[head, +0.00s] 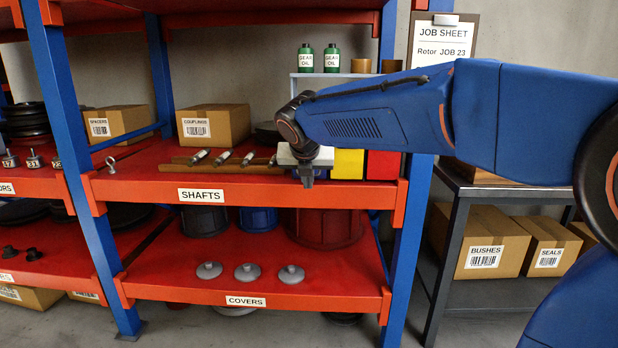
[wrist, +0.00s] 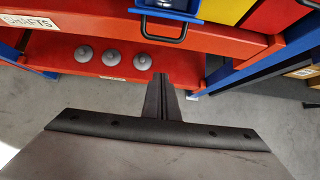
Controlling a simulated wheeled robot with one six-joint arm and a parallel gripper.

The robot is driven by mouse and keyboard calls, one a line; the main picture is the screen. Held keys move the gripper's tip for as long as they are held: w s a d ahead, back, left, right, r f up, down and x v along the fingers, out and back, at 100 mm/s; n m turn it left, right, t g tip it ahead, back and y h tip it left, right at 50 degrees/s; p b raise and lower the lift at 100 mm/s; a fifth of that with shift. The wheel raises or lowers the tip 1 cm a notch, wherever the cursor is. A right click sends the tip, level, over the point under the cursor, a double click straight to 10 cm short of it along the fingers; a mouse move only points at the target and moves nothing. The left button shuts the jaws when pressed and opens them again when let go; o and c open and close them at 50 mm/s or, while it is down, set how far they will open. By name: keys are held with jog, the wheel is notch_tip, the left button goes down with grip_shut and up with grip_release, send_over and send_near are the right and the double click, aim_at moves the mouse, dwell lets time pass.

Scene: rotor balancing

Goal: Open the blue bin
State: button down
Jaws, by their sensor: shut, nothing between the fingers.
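My gripper (head: 307,181) hangs pointing down in front of the shelf marked SHAFTS. In the wrist view its fingers (wrist: 160,82) are shut together with nothing between them. They appear below the handle in that picture and apart from it. Whether the bin is shut cannot be told clearly.
A yellow bin (head: 348,163) and a red bin (head: 383,165) stand to the right. Several shafts (head: 223,158) lie on a rack to the left. Grey covers (head: 248,272) lie on the lower shelf. The shelf's red front edge (head: 250,194) runs close to my gripper.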

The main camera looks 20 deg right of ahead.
jog(key=w+d+f, duration=0.1)
jog(key=w, duration=0.5)
jog(key=shift+d+f, duration=0.25)
jog(key=shift+d, duration=0.15)
jog(key=shift+r, duration=0.1)
jog(key=shift+w+d+r, duration=0.1)
jog(key=shift+w+r, duration=0.15)
jog(key=shift+r, duration=0.35)
